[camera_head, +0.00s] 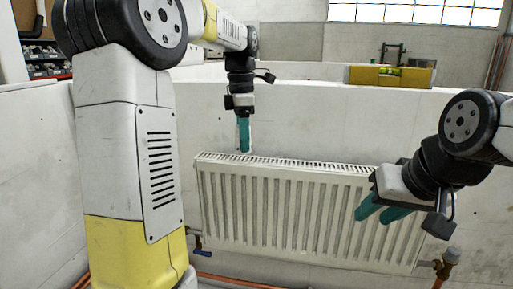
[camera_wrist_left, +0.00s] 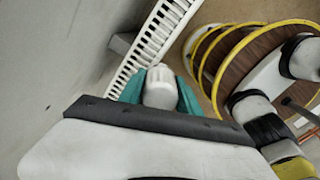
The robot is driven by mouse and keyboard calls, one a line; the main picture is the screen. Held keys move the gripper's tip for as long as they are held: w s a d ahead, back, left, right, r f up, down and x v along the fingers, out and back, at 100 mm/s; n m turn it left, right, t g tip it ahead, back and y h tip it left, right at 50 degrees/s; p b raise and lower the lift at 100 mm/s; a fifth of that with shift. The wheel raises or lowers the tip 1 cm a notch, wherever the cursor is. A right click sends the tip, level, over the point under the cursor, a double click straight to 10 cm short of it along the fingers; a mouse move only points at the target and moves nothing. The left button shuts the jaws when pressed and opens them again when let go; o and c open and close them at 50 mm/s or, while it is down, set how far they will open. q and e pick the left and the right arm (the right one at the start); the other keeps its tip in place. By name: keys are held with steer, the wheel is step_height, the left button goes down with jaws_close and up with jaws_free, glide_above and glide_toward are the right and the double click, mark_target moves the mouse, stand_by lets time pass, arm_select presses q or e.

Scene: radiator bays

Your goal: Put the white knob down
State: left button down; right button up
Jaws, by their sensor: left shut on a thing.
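My left gripper (camera_head: 244,150) points down above the top grille of the white radiator (camera_head: 300,210), near its left half, apart from it. In the left wrist view, the teal fingers of this gripper (camera_wrist_left: 160,98) are shut on the white knob (camera_wrist_left: 160,84), one finger on each side. The knob is not clearly visible in the head view. My right gripper (camera_head: 382,213) is in front of the radiator's right end, its two teal fingers apart with nothing seen between them.
A valve with a pale grey top (camera_head: 451,256) is at the radiator's lower right. A blue-handled valve (camera_head: 203,253) is at its lower left. A low white wall (camera_head: 300,120) stands behind.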

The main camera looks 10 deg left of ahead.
mark_target(245, 159)
arm_select(q)
steer(key=w, duration=0.3)
steer(key=shift+w+a+f, duration=0.15)
steer(key=shift+w+a, duration=0.1)
steer(key=shift+f, duration=1.75)
steer(key=shift+f, duration=0.1)
steer(key=c, duration=0.8)
jaws_free()
steer(key=shift+c, duration=0.2)
